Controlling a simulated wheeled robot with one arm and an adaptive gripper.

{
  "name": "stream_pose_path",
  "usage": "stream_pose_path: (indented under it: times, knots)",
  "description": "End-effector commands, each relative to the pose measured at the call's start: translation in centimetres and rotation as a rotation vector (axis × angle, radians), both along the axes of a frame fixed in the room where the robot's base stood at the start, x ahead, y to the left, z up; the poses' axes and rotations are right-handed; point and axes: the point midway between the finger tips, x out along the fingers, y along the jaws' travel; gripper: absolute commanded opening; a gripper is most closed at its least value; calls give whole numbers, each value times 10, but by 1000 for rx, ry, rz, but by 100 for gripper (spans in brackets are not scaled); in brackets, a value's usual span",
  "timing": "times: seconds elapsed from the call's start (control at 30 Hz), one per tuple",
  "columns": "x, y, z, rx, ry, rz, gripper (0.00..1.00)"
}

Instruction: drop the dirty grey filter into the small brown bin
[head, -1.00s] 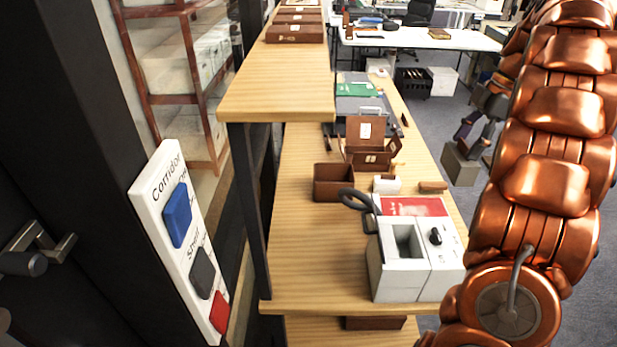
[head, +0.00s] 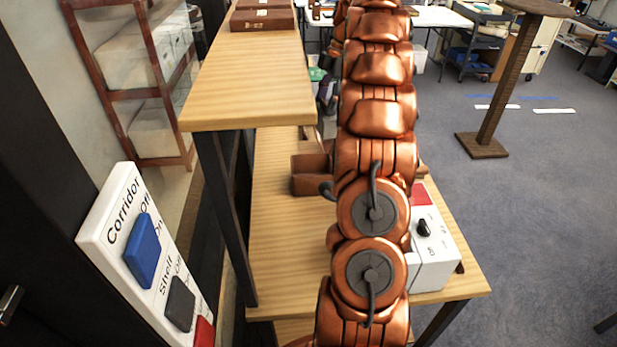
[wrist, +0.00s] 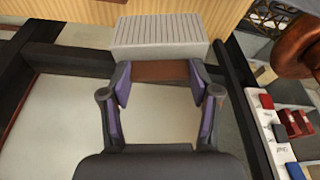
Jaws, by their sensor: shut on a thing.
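My gripper (wrist: 160,83) shows in the wrist view with its purple pads closed on a brown bar. A grey, finely ribbed block, which looks like the grey filter (wrist: 160,32), sits just beyond the bar and seems joined to it. In the head view a small open brown box, likely the small brown bin (head: 306,182), stands on the lower wooden shelf. My copper arm covers its right side. I cannot make out my gripper or the filter in the head view, and the bin is not clear in the wrist view.
A white device with a black knob (head: 436,252) stands right of my arm on the shelf. A raised wooden shelf (head: 255,85) is at left, near a switch panel (head: 150,255). A wooden post (head: 500,80) stands on open grey floor at right.

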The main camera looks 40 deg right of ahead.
Motion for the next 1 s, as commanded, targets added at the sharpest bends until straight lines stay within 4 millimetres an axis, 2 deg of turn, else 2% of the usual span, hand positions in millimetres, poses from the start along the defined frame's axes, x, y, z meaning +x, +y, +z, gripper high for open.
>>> stream_pose_path:
  times: [0.03, 0.13, 0.5, 0.8, 1.0]
  knots:
    - [6, -9, -11, -1, 4, -16, 15]
    - [19, -22, -26, -7, 3, -40, 15]
    - [66, -58, -96, -10, 2, -130, 15]
    - [94, -76, -157, -6, -1, -198, 15]
    - [105, -80, -185, -1, -1, -228, 15]
